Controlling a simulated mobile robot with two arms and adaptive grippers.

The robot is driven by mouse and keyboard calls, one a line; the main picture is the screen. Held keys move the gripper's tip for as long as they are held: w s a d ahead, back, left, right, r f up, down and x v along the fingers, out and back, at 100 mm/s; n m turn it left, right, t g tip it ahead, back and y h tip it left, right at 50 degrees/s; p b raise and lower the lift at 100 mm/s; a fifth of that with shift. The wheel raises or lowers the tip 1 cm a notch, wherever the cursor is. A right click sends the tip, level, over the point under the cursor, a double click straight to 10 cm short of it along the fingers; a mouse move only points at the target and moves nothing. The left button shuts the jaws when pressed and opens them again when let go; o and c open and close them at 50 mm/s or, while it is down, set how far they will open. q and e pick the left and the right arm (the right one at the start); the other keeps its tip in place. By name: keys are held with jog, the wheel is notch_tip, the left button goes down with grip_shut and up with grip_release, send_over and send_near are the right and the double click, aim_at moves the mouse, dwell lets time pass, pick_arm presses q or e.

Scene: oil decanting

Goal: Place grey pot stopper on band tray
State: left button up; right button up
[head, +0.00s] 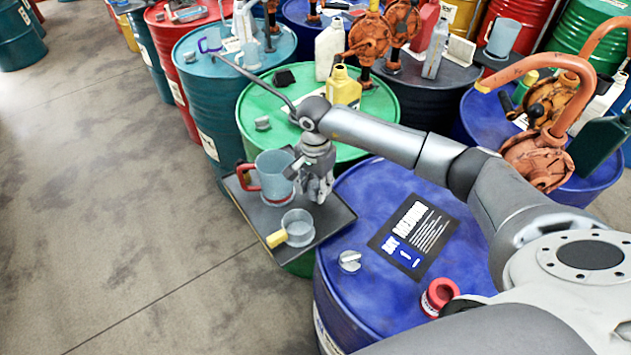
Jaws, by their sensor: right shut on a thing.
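My right gripper (318,190) points down over the dark band tray (335,218), beside the large clear jug with a red handle (270,176) and behind the small clear pot with a yellow handle (298,229). Its fingers are shut on a small grey thing, likely the grey pot stopper, which blends with the fingers and is mostly hidden. I cannot tell whether it touches the tray. A separate grey cap (349,261) lies on the near blue drum, and a similar one (262,123) is on the green drum. My left gripper is out of view.
The near blue drum (365,310) carries a black printed card (413,238) and a red ring-shaped cap (438,296). A yellow bottle (343,88) stands on the green drum. Orange pumps (540,155) crowd the right. Floor on the left is clear.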

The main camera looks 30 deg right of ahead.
aim_at(315, 183)
jog(key=shift+f, duration=0.2)
jog(key=o, duration=0.9)
jog(key=shift+o, duration=0.2)
jog(key=shift+r, duration=0.2)
jog(key=shift+r, duration=0.15)
notch_tip(315, 183, up, 12)
jog(key=b, duration=0.4)
jog(key=shift+b, duration=0.3)
